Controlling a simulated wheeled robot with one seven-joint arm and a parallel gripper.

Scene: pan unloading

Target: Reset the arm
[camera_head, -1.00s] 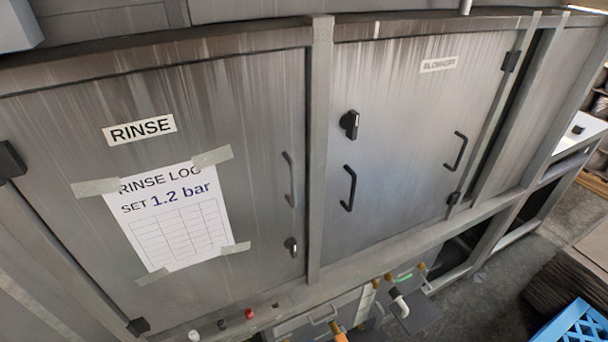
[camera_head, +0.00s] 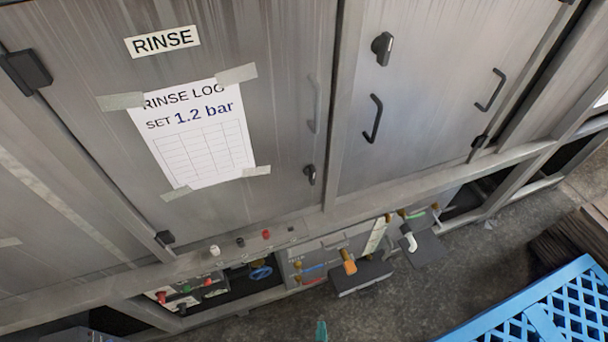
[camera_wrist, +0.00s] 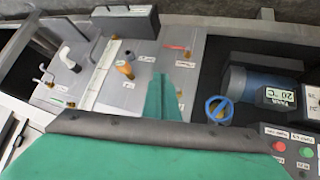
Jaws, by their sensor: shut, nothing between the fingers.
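My gripper (camera_wrist: 161,88) shows in the wrist view as green fingers standing close together beyond a dark bar and a broad green body. It is shut and holds nothing. In the head view a small teal tip of my gripper (camera_head: 321,331) shows at the bottom edge, in front of the machine's lower part. The rest of my arm is hidden below that view.
A grey cabinet has a RINSE door (camera_head: 80,90) with a taped log sheet (camera_head: 195,135). Below are an orange-handled valve (camera_head: 348,262), a white pipe elbow (camera_head: 409,238) and a blue handwheel (camera_wrist: 219,108). A blue lattice crate (camera_head: 545,315) stands lower right; bare floor lies between.

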